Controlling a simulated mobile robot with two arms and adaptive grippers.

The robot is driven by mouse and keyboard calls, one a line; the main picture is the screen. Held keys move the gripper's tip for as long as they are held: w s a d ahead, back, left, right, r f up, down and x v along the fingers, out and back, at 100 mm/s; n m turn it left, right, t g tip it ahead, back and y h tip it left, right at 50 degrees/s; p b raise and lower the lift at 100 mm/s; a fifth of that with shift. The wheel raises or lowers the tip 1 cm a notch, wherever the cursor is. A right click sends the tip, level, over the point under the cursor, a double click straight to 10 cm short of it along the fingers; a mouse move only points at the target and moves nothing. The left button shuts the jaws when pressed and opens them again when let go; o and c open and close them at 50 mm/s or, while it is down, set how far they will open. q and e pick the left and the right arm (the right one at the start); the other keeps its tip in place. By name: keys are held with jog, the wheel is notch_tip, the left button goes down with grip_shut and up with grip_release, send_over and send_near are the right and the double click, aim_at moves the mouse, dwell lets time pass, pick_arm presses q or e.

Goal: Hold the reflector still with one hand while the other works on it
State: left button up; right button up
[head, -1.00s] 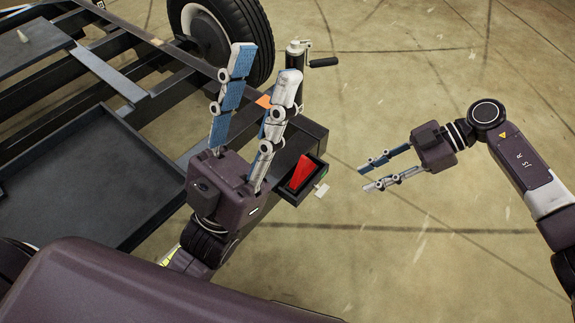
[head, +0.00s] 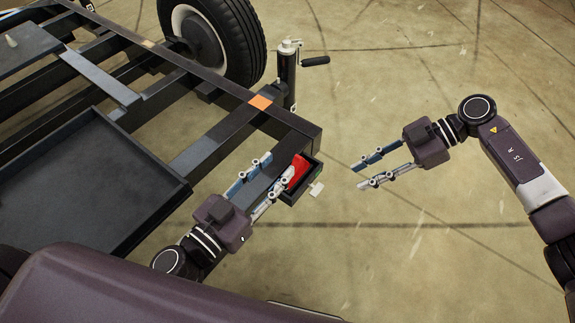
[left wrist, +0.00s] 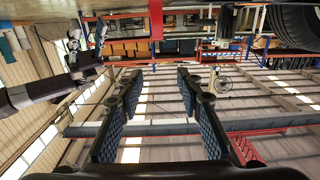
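My right gripper (head: 359,175) is open and empty over bare floor, right of the box.
A jack with a crank handle (head: 289,72) stands at the frame's far side, near a tyre (head: 222,40). A dark tray (head: 85,190) fills the frame's near left. A small white tab (head: 316,189) sticks out by the box. The floor on the right is clear.

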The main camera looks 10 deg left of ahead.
pick_arm(q)
send_near(298, 169)
jog(key=w, duration=0.2)
jog(key=x, duration=0.6)
jog(key=shift+w+d+r, duration=0.1)
jog(key=shift+w+r, duration=0.05)
jog(key=shift+w, duration=0.25)
jog(key=shift+w+d, duration=0.2)
jog(key=shift+w, duration=0.25)
jog(key=shift+c, duration=0.6)
grip_shut()
